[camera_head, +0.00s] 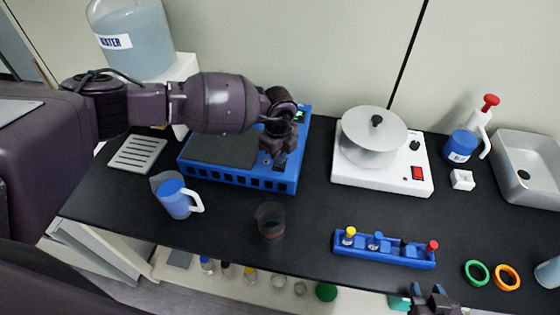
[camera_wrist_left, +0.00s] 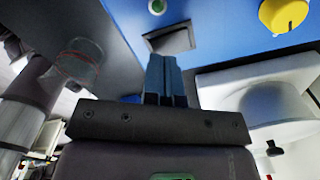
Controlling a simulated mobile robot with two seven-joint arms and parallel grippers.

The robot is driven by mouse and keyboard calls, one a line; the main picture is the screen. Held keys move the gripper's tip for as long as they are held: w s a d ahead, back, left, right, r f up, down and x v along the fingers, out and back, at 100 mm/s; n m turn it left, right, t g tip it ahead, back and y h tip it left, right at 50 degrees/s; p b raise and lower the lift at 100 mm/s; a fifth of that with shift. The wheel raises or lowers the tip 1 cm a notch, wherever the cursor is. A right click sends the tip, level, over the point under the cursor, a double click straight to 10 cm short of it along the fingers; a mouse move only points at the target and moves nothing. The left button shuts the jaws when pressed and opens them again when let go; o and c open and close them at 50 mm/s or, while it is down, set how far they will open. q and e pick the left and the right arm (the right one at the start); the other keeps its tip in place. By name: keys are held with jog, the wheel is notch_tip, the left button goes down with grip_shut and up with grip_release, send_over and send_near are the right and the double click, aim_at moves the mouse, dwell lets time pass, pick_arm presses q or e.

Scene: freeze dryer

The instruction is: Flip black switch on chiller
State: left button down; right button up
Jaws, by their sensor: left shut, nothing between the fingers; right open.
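The blue chiller (camera_head: 235,180) stands on the black bench, left of centre. My left gripper (camera_head: 281,160) is over its right-hand panel, with the fingers pointing down and shut on nothing. In the left wrist view, the black switch (camera_wrist_left: 172,40) sits in the chiller's blue panel (camera_wrist_left: 225,25). The closed fingertips (camera_wrist_left: 163,60) overlap the switch's near edge; I cannot tell whether they touch it. A green button (camera_wrist_left: 156,6) and a yellow knob (camera_wrist_left: 283,14) are beside the switch. My right gripper (camera_head: 435,293) is open at the bottom edge of the head view, partly cut off.
A white heating unit with a pot (camera_head: 372,148) stands right of the chiller. A blue jug (camera_head: 175,198) and a dark beaker (camera_head: 270,221) stand in front. A blue vial rack (camera_head: 384,252) is at the front right. A water tank (camera_head: 132,40) stands behind left.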

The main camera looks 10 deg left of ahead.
pick_arm(q)
jog(key=shift+f, duration=0.15)
pick_arm(e)
jog(key=shift+s+d+f, duration=0.1)
jog(key=shift+s+f, duration=0.3)
jog(key=shift+f, duration=0.05)
pick_arm(q)
jog(key=shift+f+b, duration=0.3)
jog(key=shift+f, duration=0.1)
pick_arm(e)
jog(key=shift+w+r, duration=0.15)
jog(key=shift+w, duration=0.35)
pick_arm(q)
jog(key=shift+f, duration=0.2)
pick_arm(e)
jog(key=shift+s, duration=0.1)
pick_arm(q)
jog(key=shift+f, duration=0.15)
pick_arm(e)
jog(key=shift+s+f, duration=0.3)
jog(key=shift+f, duration=0.05)
pick_arm(q)
jog(key=shift+s+f+b, duration=0.1)
jog(key=shift+f+b, duration=0.35)
pick_arm(e)
jog(key=shift+f, duration=0.1)
pick_arm(q)
jog(key=shift+r, duration=0.1)
